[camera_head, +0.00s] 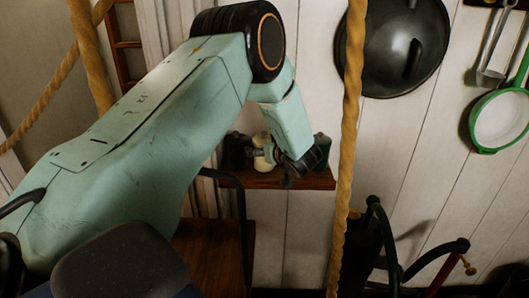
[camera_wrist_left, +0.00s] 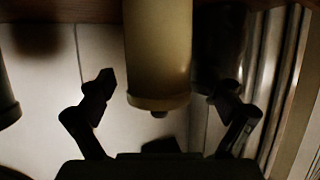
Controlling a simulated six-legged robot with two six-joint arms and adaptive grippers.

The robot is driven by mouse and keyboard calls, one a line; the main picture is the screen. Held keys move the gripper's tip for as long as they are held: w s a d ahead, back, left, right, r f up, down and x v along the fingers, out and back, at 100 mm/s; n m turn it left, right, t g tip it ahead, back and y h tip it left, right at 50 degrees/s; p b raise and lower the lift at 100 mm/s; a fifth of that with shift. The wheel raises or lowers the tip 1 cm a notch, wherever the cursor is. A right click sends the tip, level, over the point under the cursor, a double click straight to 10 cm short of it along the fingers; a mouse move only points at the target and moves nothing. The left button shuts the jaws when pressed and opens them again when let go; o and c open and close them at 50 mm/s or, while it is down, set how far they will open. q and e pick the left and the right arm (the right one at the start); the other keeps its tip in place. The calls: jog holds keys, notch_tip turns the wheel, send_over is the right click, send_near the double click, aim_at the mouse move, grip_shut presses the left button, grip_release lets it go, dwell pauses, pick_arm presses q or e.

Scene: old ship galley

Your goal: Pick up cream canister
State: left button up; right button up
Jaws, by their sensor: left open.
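The cream canister (camera_head: 262,160) stands on a small wooden wall shelf (camera_head: 318,180) in the head view, partly hidden behind my left arm. In the left wrist view, which appears upside down, the canister (camera_wrist_left: 158,50) is large, with its lid and small knob toward the bottom. My left gripper (camera_wrist_left: 165,84) is open, with one dark finger on each side of the canister's lid end. I see a gap at the left finger; at the right finger I cannot tell if it touches. In the head view the left gripper (camera_head: 290,181) is dark beside the shelf. My right gripper is not in view.
Dark canisters stand on either side, one (camera_head: 235,150) left of the cream one and one (camera_head: 322,148) right. A rope (camera_head: 349,130) hangs in front of the shelf's right end. A black pan lid (camera_head: 395,45) and a green-rimmed pan (camera_head: 500,118) hang on the wall.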

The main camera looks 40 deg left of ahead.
pick_arm(q)
jog(key=shift+d+r, duration=0.1)
jog(key=shift+r, duration=0.05)
jog(key=shift+c, duration=0.8)
jog(key=shift+w+f, duration=0.15)
jog(key=shift+f, duration=0.05)
jog(key=c, duration=0.6)
jog(key=shift+r, duration=0.15)
jog(key=c, duration=0.6)
jog(key=shift+c, duration=1.4)
jog(key=shift+s+r, duration=0.2)
jog(key=shift+r, duration=0.4)
notch_tip(320, 180, up, 5)
jog(key=shift+w+r+b, duration=0.1)
jog(key=shift+r+b, duration=0.1)
jog(key=shift+b, duration=0.15)
jog(key=s+d+b, duration=0.2)
jog(key=s+d, duration=1)
jog(key=s, duration=0.3)
jog(key=shift+d, duration=0.4)
